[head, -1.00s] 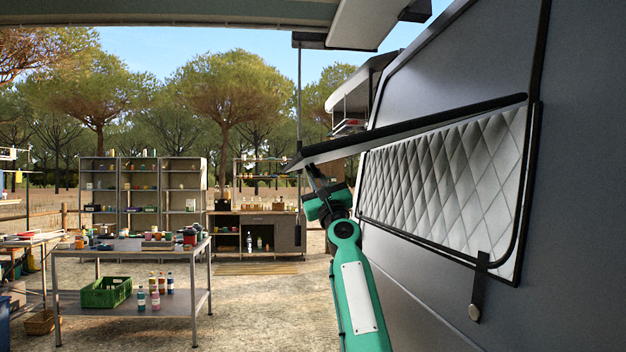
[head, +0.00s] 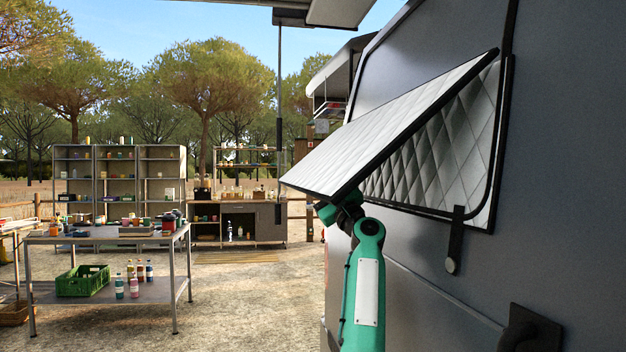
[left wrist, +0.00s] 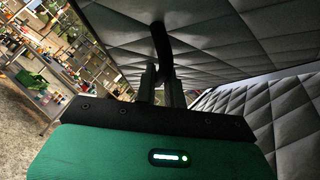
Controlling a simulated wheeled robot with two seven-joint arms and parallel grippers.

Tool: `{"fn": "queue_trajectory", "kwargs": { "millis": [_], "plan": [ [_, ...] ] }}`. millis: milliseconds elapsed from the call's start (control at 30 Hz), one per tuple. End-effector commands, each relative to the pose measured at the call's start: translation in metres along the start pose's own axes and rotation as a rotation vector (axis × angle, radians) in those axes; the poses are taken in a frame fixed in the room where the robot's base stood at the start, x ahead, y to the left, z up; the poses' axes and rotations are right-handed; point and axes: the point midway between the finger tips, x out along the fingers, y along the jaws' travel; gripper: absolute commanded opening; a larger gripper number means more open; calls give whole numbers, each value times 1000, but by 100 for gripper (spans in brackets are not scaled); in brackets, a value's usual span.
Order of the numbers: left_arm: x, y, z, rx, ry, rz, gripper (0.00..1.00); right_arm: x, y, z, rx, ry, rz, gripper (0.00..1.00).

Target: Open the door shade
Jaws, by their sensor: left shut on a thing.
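The door shade is a dark-rimmed quilted panel (head: 385,130) on the grey van door at the right of the head view. It stands out from the door at a slant, its upper edge by the door and its free edge lower and toward the left. A pale quilted surface (head: 440,155) lies behind it on the door. In the left wrist view the panel's dark quilted underside (left wrist: 215,30) fills the top. My left gripper (left wrist: 162,72) is shut on a black strap (left wrist: 161,42) hanging from that underside. In the head view the panel hides the grip. My right gripper is out of view.
A black strap with a round button (head: 453,240) hangs below the window, and a black door handle (head: 530,330) sits lower. A metal table (head: 105,238) holding a green crate (head: 82,281) stands at the left. Shelves (head: 120,180) stand further back. Open ground lies between.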

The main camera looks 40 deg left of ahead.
Motion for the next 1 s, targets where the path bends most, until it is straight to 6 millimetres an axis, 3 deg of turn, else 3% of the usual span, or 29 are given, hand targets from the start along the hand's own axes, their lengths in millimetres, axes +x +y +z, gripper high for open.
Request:
{"fn": "queue_trajectory", "kwargs": {
  "millis": [300,733,767,867,1000],
  "plan": [
    [-13,-6,-12,2,-3,1,0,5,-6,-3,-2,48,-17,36],
    [-15,-7,-13,2,-3,1,0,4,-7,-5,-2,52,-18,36],
    [-15,-7,-13,2,-3,1,13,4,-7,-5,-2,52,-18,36],
    [-15,-7,-13,1,-2,1,32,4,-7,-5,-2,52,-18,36],
    [-14,-7,-13,1,-1,1,32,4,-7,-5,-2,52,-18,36]
  ]
}}
